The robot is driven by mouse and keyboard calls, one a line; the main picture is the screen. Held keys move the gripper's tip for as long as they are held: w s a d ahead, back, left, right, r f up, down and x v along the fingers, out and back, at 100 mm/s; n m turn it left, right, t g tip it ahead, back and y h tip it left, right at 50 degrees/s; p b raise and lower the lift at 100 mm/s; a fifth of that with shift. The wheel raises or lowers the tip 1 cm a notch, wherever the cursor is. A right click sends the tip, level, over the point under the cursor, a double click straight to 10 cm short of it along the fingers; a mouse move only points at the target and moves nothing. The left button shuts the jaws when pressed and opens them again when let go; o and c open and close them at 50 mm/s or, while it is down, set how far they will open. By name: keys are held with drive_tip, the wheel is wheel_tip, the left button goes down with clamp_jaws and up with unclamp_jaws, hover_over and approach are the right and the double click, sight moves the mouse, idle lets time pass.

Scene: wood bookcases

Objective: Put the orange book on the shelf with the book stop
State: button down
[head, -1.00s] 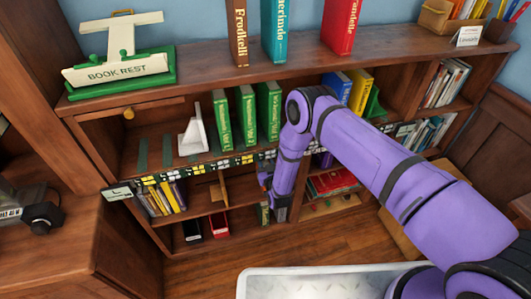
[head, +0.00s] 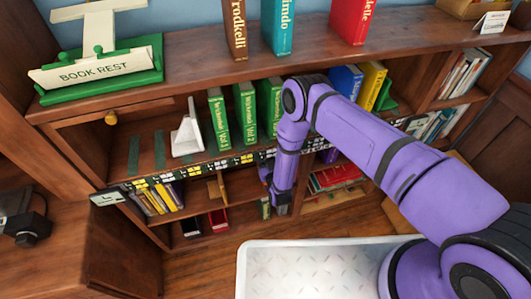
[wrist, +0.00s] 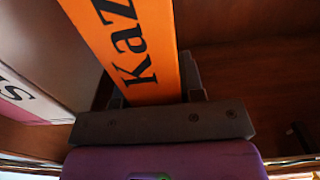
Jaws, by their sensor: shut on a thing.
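The orange book (wrist: 128,45) with black letters fills the middle of the wrist view, upright between my gripper's jaws (wrist: 150,92). My gripper is shut on it. In the head view my gripper (head: 275,198) is low in front of the bookcase, partly hidden by my wrist, and I cannot make out the orange book there. A white book stop (head: 188,135) stands on the upper inside shelf (head: 165,165), left of several green books (head: 244,112). On the same level, right of my arm, a green stop-like piece (head: 386,98) stands beside a yellow book (head: 371,84).
A pale book (wrist: 35,65) is close left of the orange book. A green book rest (head: 100,70) and a brown, a teal (head: 278,25) and a red book stand on the bookcase top. Lower shelves hold books and bins.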

drive_tip(key=shift+f, duration=0.25)
drive_tip(key=c, duration=0.7)
unclamp_jaws()
drive_tip(key=shift+c, duration=0.2)
drive_tip(key=shift+s+r, duration=0.1)
drive_tip(key=shift+s, duration=0.05)
drive_tip(key=v, duration=1.1)
drive_tip(key=shift+s, duration=0.35)
drive_tip(key=shift+d+r, duration=0.1)
drive_tip(key=shift+d, duration=0.05)
